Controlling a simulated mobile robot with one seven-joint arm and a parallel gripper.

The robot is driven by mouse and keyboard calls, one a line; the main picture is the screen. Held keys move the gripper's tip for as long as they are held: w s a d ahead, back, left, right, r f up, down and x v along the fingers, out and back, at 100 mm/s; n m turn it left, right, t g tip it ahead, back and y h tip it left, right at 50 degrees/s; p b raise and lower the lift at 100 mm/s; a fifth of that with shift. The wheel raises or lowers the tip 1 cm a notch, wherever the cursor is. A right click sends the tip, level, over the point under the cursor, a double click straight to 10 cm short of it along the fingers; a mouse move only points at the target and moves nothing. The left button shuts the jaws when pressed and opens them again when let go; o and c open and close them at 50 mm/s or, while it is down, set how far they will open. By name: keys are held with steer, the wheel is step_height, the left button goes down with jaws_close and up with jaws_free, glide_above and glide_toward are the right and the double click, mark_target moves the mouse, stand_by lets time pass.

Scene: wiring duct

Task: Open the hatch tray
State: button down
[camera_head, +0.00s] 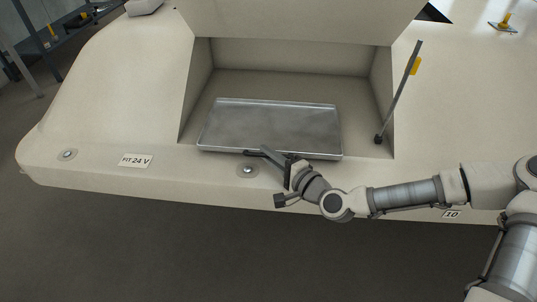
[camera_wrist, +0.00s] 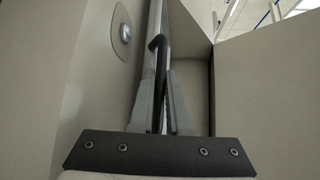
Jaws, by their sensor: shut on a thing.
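The hatch tray (camera_head: 275,122) is a flat grey metal tray with a low rim. It lies in the open recess, its front edge at the recess's front lip. A dark handle (camera_head: 252,153) shows at its front edge. My gripper (camera_head: 267,152) reaches this edge from the lower right and is shut on the handle. The fingers partly hide the handle.
The raised hatch lid (camera_head: 300,18) stands above the recess. A prop rod (camera_head: 399,95) with a yellow tag stands at the recess's right side. A round bolt (camera_head: 247,170) and a "24 V" label (camera_head: 136,160) are on the front panel. Open floor (camera_head: 150,250) lies in front.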

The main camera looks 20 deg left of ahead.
steer(key=c, duration=0.9)
jaws_free()
steer(key=p+v, duration=0.7)
steer(key=v, duration=1)
steer(key=shift+d+p, duration=0.2)
steer(key=shift+p, duration=0.1)
steer(key=shift+s+f, duration=0.1)
steer(key=shift+f, duration=0.05)
